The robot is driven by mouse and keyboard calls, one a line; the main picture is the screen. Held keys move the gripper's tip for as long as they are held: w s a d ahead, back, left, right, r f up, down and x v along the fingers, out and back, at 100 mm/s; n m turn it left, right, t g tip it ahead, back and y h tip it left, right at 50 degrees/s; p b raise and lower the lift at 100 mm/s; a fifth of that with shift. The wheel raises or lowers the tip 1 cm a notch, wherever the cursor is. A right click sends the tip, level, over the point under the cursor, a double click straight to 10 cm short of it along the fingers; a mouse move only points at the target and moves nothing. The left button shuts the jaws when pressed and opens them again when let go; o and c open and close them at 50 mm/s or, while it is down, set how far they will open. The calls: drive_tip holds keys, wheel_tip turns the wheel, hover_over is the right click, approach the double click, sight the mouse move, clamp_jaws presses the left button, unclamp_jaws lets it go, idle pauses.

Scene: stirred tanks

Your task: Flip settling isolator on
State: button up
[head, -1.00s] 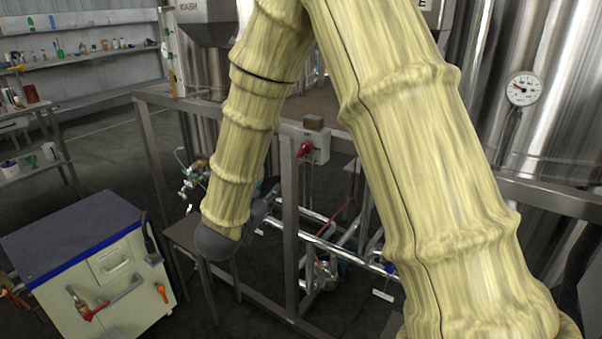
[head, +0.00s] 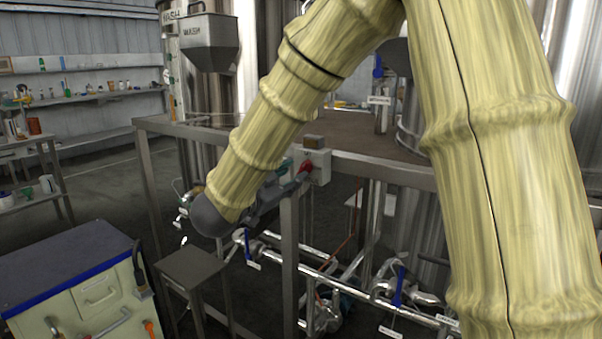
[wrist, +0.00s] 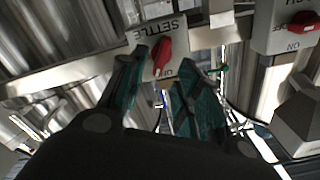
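The settling isolator is a grey box marked SETTLE (wrist: 172,34) in the wrist view. Its red rotary knob (wrist: 163,57) stands tilted off the vertical. My gripper (wrist: 160,68) is open, its teal fingers on either side of the knob in this view. I cannot tell whether they touch it. In the head view my gripper (head: 287,172) is beside a grey isolator box (head: 318,165) with a red knob (head: 304,168) on the frame post. My forearm and gripper body partly hide that area, and its label is not readable there.
A second isolator box (wrist: 278,30) with a red knob (wrist: 303,22) is at right in the wrist view. Pipes with blue-handled valves (head: 397,287) run below the frame. A small stool (head: 192,265) and a blue-topped cabinet (head: 65,265) stand at left.

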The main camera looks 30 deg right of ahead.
sight(302, 169)
drive_tip(key=shift+b+x, duration=0.3)
drive_tip(key=shift+x, duration=2.4)
clamp_jaws()
